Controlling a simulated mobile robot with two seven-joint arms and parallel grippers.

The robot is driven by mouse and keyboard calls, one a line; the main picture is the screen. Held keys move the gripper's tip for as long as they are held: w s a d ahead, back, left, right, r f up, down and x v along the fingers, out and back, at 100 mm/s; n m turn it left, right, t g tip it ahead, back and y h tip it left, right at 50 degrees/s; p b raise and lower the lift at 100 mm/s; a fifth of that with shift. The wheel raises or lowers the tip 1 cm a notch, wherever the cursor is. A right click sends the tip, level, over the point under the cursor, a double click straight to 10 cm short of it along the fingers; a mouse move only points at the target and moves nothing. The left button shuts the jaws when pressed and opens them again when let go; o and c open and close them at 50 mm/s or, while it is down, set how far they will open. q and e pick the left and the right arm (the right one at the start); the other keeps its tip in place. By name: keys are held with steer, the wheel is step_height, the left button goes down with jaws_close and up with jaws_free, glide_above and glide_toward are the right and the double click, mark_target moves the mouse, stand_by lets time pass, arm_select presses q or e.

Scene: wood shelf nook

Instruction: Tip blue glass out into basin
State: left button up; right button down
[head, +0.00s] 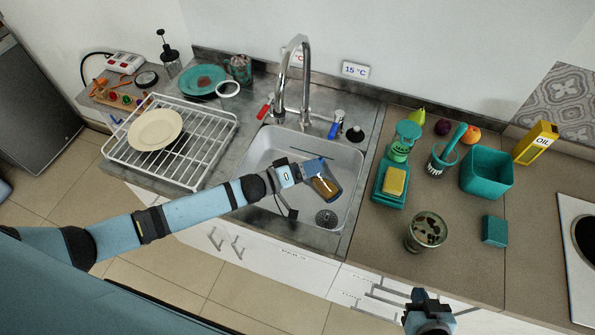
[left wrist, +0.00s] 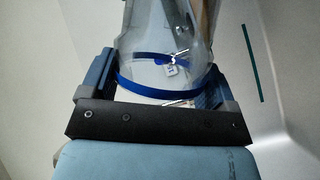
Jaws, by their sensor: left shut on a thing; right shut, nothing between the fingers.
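The blue glass (head: 326,186) is clear with blue bands and shows something brown inside. My left gripper (head: 312,169) is shut on it and holds it tilted over the sink basin (head: 258,158). The glass (left wrist: 150,62) also fills the middle of the left wrist view, between the two fingers of my left gripper (left wrist: 155,82), with a blue band around it and a small tag. I cannot tell whether anything is flowing out. My right gripper (head: 428,312) is shut and empty at the bottom, in front of the counter.
A tall faucet (head: 306,80) rises behind the basin, with a drain (head: 326,218) at the basin's front right. A white dish rack (head: 205,150) with a plate (head: 155,129) stands left. On the right counter are a brown-spotted glass (head: 426,232), a sponge (head: 395,181) and a teal container (head: 487,175).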

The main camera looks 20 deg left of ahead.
arm_select(q)
steer(key=shift+f+b, duration=0.2)
steer(key=shift+b, duration=0.15)
steer(key=shift+a+f+n, duration=0.1)
steer(key=shift+n, duration=0.2)
steer(key=shift+b, duration=0.4)
steer(key=shift+w+a+n+t+h+b, duration=0.15)
steer(key=shift+n+t+h+b, duration=0.2)
steer(key=shift+n, duration=0.15)
steer(key=shift+a+n+b, duration=0.15)
steer(key=shift+n+b, duration=0.25)
steer(key=shift+b, duration=0.05)
steer(key=shift+w+a+n+t+h+b, duration=0.35)
steer(key=shift+a+n+b, duration=0.45)
steer(key=shift+b, duration=0.1)
steer(key=shift+a+r+n, duration=0.1)
steer(key=shift+r+n, duration=0.3)
steer(key=shift+r, duration=0.15)
steer(key=shift+w+a+r+n+t+p, duration=0.15)
steer(key=shift+r+n+t+p, duration=0.15)
steer(key=shift+r+n+p, duration=0.15)
stand_by(0.4)
steer(key=shift+a+n+t+b, duration=0.25)
steer(key=shift+n+t+b, duration=0.15)
steer(key=shift+n, duration=0.55)
stand_by(0.4)
